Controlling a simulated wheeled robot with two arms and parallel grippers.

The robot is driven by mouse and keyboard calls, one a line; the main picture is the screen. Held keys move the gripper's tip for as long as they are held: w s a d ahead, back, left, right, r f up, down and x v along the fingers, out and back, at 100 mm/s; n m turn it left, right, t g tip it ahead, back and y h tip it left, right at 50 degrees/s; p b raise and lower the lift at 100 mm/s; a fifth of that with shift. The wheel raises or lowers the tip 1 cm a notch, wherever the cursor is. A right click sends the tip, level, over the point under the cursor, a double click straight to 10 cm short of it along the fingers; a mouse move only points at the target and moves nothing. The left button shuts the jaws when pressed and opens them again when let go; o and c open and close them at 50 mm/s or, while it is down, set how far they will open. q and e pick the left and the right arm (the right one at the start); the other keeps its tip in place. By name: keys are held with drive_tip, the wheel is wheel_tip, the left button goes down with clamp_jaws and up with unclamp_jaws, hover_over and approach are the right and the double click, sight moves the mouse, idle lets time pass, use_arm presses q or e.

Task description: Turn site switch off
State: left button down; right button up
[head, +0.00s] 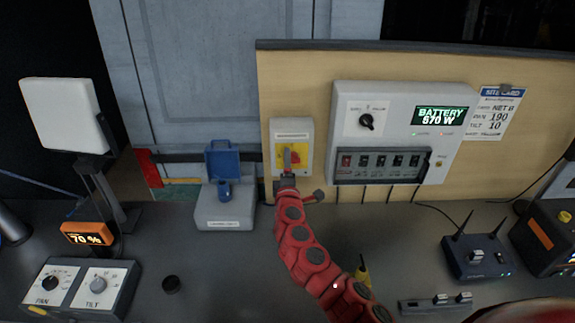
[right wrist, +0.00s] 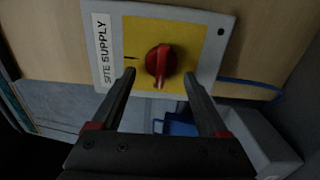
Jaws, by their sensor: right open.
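The site switch (head: 293,134) is a grey box with a yellow plate, mounted on the wooden panel in the head view. Its red rotary knob (right wrist: 160,61) shows in the right wrist view, with the label "SITE SUPPLY" beside it. The knob's raised grip stands roughly upright in that view. My right gripper (right wrist: 166,82) is open, its two fingers on either side of the knob's lower part, with gaps visible. In the head view my right gripper (head: 288,165) covers part of the switch; contact cannot be told. My left gripper is not in view.
A grey box with a blue open lid (head: 222,160) stands just left of the switch. A pan-tilt control box (head: 82,290) and a small black router-like box (head: 476,258) stand on the desk.

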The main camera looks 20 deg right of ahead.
drive_tip(key=b+v, duration=0.3)
drive_tip(key=v, duration=1.4)
drive_tip(key=shift+b, duration=0.4)
drive_tip(key=shift+s, duration=0.1)
